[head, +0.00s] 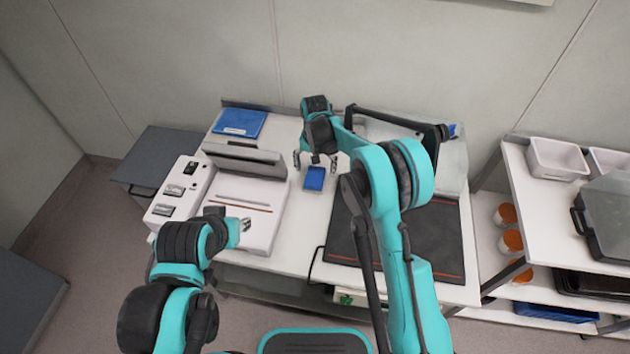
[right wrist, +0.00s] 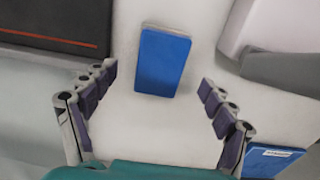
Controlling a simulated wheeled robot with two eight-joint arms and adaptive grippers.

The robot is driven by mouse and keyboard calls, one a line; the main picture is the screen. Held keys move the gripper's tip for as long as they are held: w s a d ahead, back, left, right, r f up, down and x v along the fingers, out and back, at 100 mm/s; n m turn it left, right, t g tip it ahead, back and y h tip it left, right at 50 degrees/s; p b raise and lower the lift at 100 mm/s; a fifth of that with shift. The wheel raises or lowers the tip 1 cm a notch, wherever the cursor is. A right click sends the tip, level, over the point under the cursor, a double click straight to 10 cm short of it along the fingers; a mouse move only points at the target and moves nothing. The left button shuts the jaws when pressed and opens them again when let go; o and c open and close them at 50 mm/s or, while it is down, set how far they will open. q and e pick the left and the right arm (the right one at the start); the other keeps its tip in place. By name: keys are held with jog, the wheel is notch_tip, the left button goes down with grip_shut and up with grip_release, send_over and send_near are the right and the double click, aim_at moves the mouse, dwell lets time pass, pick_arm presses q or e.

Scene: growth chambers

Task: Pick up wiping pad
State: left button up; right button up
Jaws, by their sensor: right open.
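The wiping pad looks like a small blue block (head: 314,179) lying on the white bench between the white device and the dark mat. In the right wrist view the blue pad (right wrist: 162,62) lies ahead of the fingers, near the middle between them. My right gripper (head: 316,158) is open and empty, just behind the pad in the head view. Its two spread fingers show in the right wrist view (right wrist: 158,100), apart from the pad. My left gripper (head: 243,228) is at the front edge of the white device; its finger opening is too small to tell.
A white device (head: 236,205) with a raised grey lid stands left of the pad. A dark mat (head: 440,240) lies to the right. A blue flat item (head: 240,123) lies at the back left. A shelf (head: 520,185) with white bins (head: 556,158) stands at the right.

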aim_at(315, 176)
notch_tip(315, 176, down, 4)
jog(key=shift+f+b, duration=0.25)
jog(key=shift+b, duration=0.65)
jog(key=shift+r, duration=0.1)
jog(key=c, duration=1.2)
jog(key=shift+c, duration=0.2)
notch_tip(315, 176, up, 10)
jog(key=p, duration=0.3)
jog(key=shift+p, duration=0.35)
